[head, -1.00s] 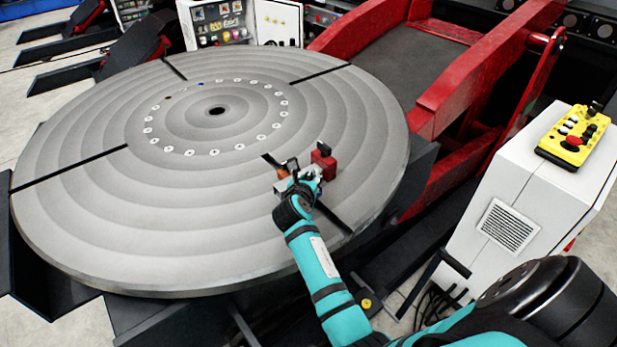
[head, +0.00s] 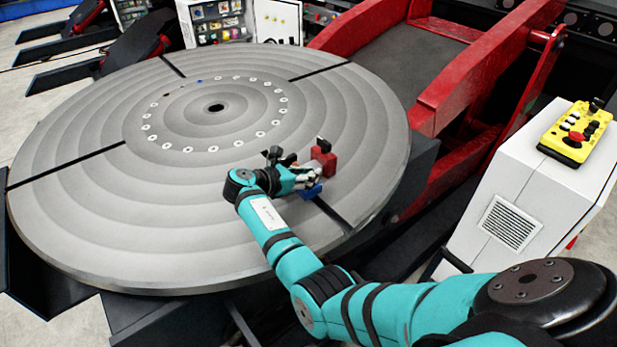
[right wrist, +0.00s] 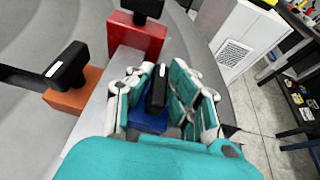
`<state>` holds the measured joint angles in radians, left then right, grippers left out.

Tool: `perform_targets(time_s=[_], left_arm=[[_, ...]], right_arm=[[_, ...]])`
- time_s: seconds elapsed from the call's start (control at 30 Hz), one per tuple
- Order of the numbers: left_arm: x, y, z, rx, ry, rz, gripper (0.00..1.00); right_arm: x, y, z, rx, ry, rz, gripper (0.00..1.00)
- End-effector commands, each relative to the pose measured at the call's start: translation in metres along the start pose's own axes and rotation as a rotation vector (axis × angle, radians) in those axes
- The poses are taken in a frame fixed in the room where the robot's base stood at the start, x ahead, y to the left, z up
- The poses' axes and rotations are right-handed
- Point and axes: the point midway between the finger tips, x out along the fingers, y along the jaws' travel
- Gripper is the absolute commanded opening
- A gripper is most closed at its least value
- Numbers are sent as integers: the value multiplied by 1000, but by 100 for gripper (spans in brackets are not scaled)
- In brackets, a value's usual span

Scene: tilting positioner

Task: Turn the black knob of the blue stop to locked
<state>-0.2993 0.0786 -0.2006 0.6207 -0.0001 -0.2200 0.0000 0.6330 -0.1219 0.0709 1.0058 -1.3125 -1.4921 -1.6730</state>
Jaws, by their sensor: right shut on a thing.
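The blue stop (head: 310,191) is on the big round table, at the near side of the radial slot. It also shows in the right wrist view (right wrist: 146,121), partly covered by my fingers. Its black knob (right wrist: 157,88) stands up between the fingers of my right gripper (right wrist: 160,93). My right gripper (head: 301,179) is shut on this knob and comes at it from the left in the head view. My left gripper is not in view.
A red stop (right wrist: 137,37) with a black knob and an orange stop (right wrist: 73,92) with a black knob stand close by, around a grey block. A white cabinet (head: 510,215) with a yellow control box (head: 575,133) stands at the right. The table's left side is clear.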

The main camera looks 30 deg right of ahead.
Motion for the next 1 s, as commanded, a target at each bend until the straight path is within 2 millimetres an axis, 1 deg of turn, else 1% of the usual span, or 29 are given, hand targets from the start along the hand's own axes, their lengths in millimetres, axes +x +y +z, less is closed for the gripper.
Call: perform_targets(time_s=[0.03, 0.2, 0.63, 0.67, 0.8, 0.83, 1.0], left_arm=[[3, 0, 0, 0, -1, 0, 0], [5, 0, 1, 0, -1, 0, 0], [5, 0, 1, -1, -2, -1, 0], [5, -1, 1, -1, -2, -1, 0], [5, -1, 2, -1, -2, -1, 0], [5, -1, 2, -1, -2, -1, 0], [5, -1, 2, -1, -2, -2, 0]], right_arm=[[0, 1, -1, 7, 0, -12, 0], [0, 1, 0, 19, 1, -42, 0], [0, 0, 0, 21, 3, -51, 0], [0, 0, -1, 21, 3, -50, 18], [0, 0, 0, 21, 3, -50, 37], [0, 0, 0, 21, 2, -50, 38], [0, 0, 0, 21, 2, -51, 38]])
